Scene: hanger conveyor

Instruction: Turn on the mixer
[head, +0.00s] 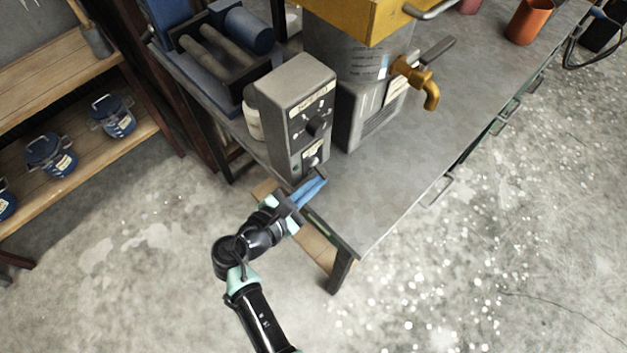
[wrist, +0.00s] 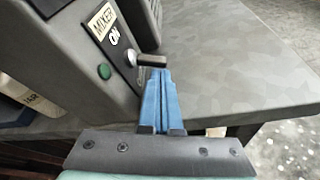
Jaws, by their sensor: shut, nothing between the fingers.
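The grey control box (head: 298,115) stands at the near left end of the metal bench. In the wrist view, its sloped face carries a MIXER label (wrist: 102,20), an ON label (wrist: 114,36), a green light or button (wrist: 104,72) and a switch with a short dark lever (wrist: 151,60). The lever sticks out from the face towards the right. My gripper (head: 321,180) is shut and empty, its blue fingers together. In the wrist view the fingertips (wrist: 157,74) are right at the lever, just below it; I cannot tell whether they touch.
The metal bench (head: 400,165) is clear to the right of the box. A yellow-topped machine (head: 355,20) with a brass tap (head: 430,92) stands behind it. An orange cup (head: 527,22) is at the far end. Wooden shelves (head: 80,165) with blue pots are at the left.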

